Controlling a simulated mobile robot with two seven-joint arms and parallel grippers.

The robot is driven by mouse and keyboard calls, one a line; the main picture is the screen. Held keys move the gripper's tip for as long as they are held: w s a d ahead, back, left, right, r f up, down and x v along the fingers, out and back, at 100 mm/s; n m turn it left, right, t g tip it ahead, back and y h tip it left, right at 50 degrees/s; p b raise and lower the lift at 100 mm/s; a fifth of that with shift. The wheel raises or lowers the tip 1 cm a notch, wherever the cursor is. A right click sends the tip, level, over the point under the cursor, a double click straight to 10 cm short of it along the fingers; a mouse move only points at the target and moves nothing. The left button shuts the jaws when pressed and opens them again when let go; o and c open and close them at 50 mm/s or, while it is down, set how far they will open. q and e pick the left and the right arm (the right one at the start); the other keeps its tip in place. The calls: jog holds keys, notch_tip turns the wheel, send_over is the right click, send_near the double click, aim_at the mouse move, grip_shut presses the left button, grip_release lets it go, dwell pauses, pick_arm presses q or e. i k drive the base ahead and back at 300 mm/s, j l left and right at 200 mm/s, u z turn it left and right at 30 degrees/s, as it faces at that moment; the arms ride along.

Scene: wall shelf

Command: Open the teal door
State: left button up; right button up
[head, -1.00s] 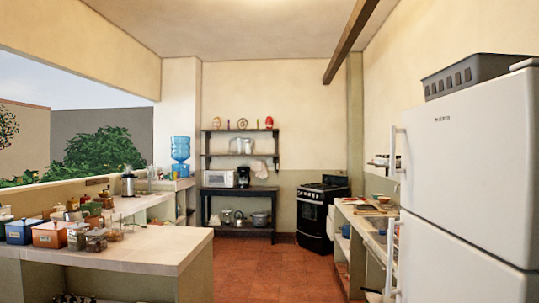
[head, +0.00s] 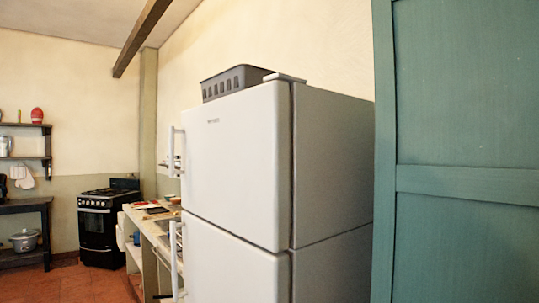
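The teal door (head: 465,130) fills the right side of the head view, close to me. It is a tall panelled door with a horizontal rail across it. Its left edge is in view, and its right side and bottom run out of the picture. No handle shows on the visible part. I cannot tell whether it is shut or ajar. Neither of my grippers is in view.
A white fridge (head: 235,170) with a grey basket (head: 235,82) on top stands just left of the door. Beyond it are a counter (head: 150,230), a black stove (head: 98,225) and a wall shelf (head: 25,158). Red floor (head: 60,285) shows at lower left.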

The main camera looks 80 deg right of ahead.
aim_at(456, 82)
jog(key=z, duration=3.6)
